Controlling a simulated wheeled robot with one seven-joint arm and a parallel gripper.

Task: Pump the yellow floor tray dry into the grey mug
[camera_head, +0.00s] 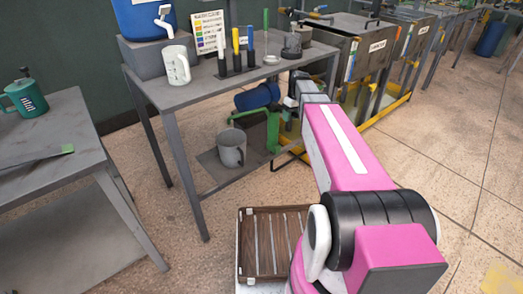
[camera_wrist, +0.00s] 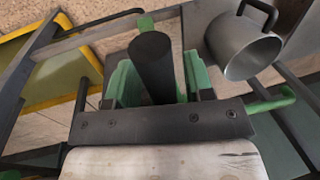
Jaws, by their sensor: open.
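The grey mug (camera_head: 231,147) stands upright on a low board under the middle table. In the wrist view the mug (camera_wrist: 243,50) is at the upper right, its inside partly visible. A green pump (camera_head: 273,130) stands just right of it. My gripper (camera_head: 293,103) is at the pump's top, partly hidden by my arm. In the wrist view my gripper (camera_wrist: 155,70) is open, with a dark cylindrical handle (camera_wrist: 153,62) between its fingers; contact is unclear. The yellow tray (camera_wrist: 38,104) shows at the left of the wrist view; its liquid level is unclear.
Grey carts (camera_head: 376,55) stand to the right. Floor at the right front is clear.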

